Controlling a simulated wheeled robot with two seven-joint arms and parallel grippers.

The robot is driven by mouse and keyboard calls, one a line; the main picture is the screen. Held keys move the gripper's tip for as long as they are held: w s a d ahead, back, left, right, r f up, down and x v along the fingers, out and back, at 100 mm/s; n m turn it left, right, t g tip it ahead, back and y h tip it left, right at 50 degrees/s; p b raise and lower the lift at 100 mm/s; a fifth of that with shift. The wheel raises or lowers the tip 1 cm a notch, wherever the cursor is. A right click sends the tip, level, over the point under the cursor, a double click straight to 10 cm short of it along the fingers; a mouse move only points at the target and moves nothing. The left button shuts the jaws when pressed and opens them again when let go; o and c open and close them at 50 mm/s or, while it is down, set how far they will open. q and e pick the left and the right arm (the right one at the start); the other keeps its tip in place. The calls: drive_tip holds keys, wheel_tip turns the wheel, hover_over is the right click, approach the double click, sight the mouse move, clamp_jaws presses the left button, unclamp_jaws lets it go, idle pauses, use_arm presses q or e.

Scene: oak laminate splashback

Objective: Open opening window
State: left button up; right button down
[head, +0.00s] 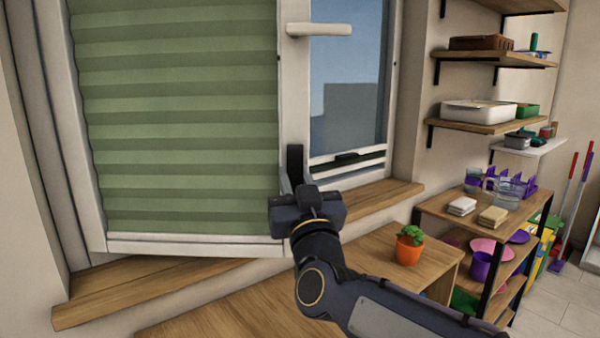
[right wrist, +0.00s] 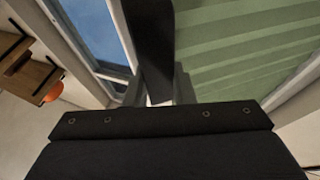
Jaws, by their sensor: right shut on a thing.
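The opening window is a white-framed sash (head: 294,100) with a green pleated blind (head: 180,120) over its pane. It stands ajar, its right edge swung into the room and overhanging the sill. Its white handle (head: 318,30) lies horizontal near the top of that edge. My right gripper (head: 294,168) is shut on the sash's right edge, well below the handle. In the right wrist view the dark fingers (right wrist: 158,85) close around the pale sash edge, with the blind (right wrist: 250,50) to the right. The fingers hide part of the edge. My left gripper is out of view.
A wooden sill (head: 385,197) runs under the window. A wooden table (head: 370,258) with an orange potted plant (head: 409,246) stands below it at right. A shelf unit (head: 470,205) and wall shelves (head: 490,60) with containers are further right. Floor (head: 550,305) shows at lower right.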

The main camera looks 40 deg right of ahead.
drive_tip(key=shift+s+a, duration=0.1)
drive_tip(key=shift+a, duration=0.05)
drive_tip(key=c, duration=1.2)
unclamp_jaws()
drive_tip(key=shift+c, duration=0.2)
drive_tip(key=v, duration=0.7)
drive_tip(key=shift+s+a+f, duration=0.15)
drive_tip(key=shift+s+a, duration=0.05)
drive_tip(key=shift+s, duration=0.1)
drive_tip(key=shift+f, duration=0.1)
